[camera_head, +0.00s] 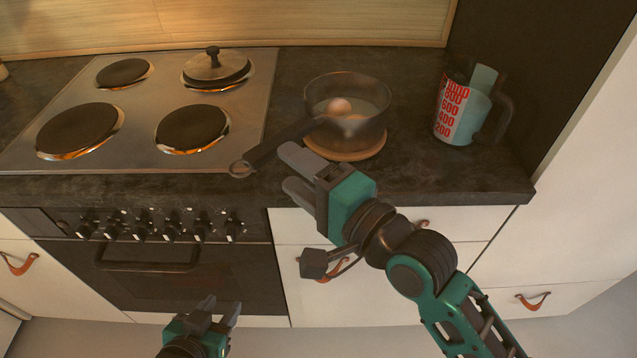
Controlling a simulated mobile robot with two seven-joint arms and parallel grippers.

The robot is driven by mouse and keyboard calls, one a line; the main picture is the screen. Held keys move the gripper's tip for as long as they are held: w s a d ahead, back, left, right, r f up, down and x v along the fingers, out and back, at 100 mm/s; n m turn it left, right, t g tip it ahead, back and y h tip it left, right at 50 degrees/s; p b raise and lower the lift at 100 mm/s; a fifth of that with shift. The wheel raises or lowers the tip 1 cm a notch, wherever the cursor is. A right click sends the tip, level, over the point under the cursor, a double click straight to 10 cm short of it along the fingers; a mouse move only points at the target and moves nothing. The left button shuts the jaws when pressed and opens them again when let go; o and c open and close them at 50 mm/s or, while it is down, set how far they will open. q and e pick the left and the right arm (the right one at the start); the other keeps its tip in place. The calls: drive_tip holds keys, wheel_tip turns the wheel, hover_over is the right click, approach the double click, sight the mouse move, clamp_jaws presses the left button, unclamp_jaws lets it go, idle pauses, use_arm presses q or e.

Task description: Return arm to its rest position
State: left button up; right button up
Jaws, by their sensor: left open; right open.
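My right gripper (287,172) is open at the counter's front edge, just below the pot's handle in the picture. It looks empty, and I cannot tell whether a finger touches the handle. My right arm comes in from the lower right.
A stove (147,95) with several burners lies at the left, a lid (216,67) on its back right burner. A measuring jug (458,113) stands at the right of the counter (420,180). Drawers with leather pulls (533,302) are below. The floor in front is clear.

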drive_tip(key=s+d+f+n+h, duration=0.3)
drive_tip(key=d+f, duration=0.3)
drive_tip(key=f, duration=0.2)
drive_tip(key=s+d+f+n+g+h, duration=0.1)
drive_tip(key=s+d+f+n+h, duration=0.2)
drive_tip(key=d+f, duration=0.4)
drive_tip(key=s+d+f+n+h, duration=0.3)
drive_tip(key=d+f, duration=0.4)
drive_tip(key=f, duration=0.4)
drive_tip(key=n+h, duration=0.1)
drive_tip(key=n, duration=0.1)
drive_tip(key=shift+s+n+g+h, duration=0.15)
drive_tip(key=shift+n+g+h, duration=0.15)
drive_tip(key=shift+g, duration=0.1)
